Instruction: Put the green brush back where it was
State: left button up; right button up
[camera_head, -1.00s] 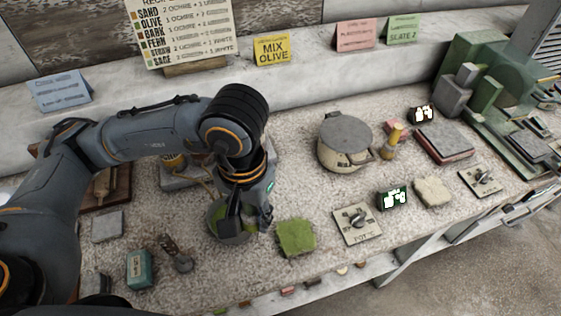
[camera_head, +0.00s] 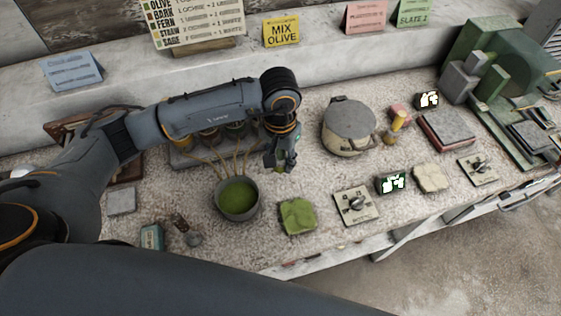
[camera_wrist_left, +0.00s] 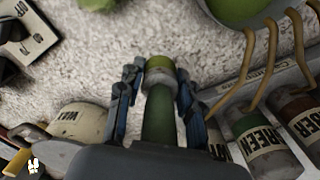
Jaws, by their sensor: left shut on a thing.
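My left gripper (camera_head: 281,160) is shut on the green brush (camera_wrist_left: 160,118). In the left wrist view both fingers close around its green handle, and its pale collar and green tip (camera_wrist_left: 159,62) point away from the wrist. In the head view the brush is mostly hidden by the gripper, which hangs above the counter. The bowl of green paint (camera_head: 238,198) stands to its left and nearer. The rack of paint jars (camera_head: 183,158) is partly hidden behind my left arm. My right gripper is not in view.
A lidded wax pot (camera_head: 347,128) stands right of the gripper. A green sponge-like block (camera_head: 297,216) and a switch plate (camera_head: 356,204) lie in front, near the counter edge. Open speckled counter lies between the bowl and the wax pot.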

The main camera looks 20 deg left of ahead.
aim_at(280, 166)
pick_arm(q)
jog(key=f+p, duration=0.2)
jog(key=f, duration=0.1)
jog(key=shift+w, duration=0.2)
jog(key=shift+f, duration=0.25)
jog(key=shift+f+b, duration=0.2)
jog(key=shift+b, duration=0.2)
jog(key=o, duration=1.2)
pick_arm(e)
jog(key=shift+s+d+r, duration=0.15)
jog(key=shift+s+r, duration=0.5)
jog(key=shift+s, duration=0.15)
pick_arm(q)
jog(key=shift+r, duration=0.1)
